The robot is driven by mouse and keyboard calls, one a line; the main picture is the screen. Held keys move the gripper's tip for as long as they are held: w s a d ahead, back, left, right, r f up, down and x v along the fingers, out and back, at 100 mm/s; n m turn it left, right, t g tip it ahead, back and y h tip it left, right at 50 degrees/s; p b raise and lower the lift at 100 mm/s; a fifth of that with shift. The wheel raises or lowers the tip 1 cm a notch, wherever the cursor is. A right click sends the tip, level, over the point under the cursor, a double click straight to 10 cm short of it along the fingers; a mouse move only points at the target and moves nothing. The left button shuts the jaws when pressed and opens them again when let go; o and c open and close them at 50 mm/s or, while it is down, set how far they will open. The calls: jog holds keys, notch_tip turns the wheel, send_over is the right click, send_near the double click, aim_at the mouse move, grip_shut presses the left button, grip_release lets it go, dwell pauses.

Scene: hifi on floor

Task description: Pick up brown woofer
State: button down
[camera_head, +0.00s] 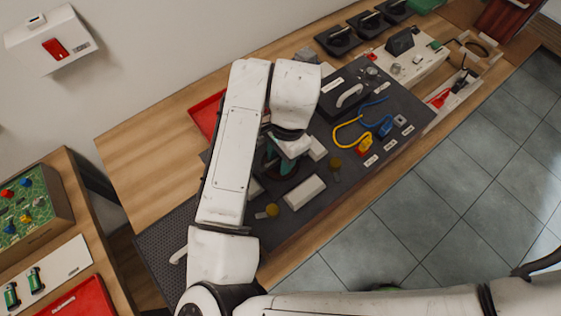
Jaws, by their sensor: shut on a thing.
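My gripper (287,165) points down over the dark panel (322,200) on the wooden bench, below the white end of my arm. It is shut on a dark thing that is mostly hidden by the gripper and wrist. I cannot make out its shape or colour well enough to say it is the brown woofer. No brown woofer shows clearly elsewhere in view. I cannot tell whether the held thing touches the panel.
A red tray (205,113) is partly behind my arm. A second bench (100,215) stands left. Tiled floor (440,210) at right is clear.

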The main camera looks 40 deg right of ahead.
jog(key=shift+r, duration=0.7)
notch_tip(320, 180, up, 3)
jog(key=shift+s+d+f, duration=0.1)
jog(key=shift+d+f, duration=0.05)
jog(key=shift+f, duration=0.05)
jog(key=s+d+r, duration=0.9)
jog(key=shift+s+d+r+p, duration=0.25)
jog(key=shift+s+d+p, duration=0.05)
jog(key=shift+s+p, duration=0.1)
jog(key=shift+w, duration=0.1)
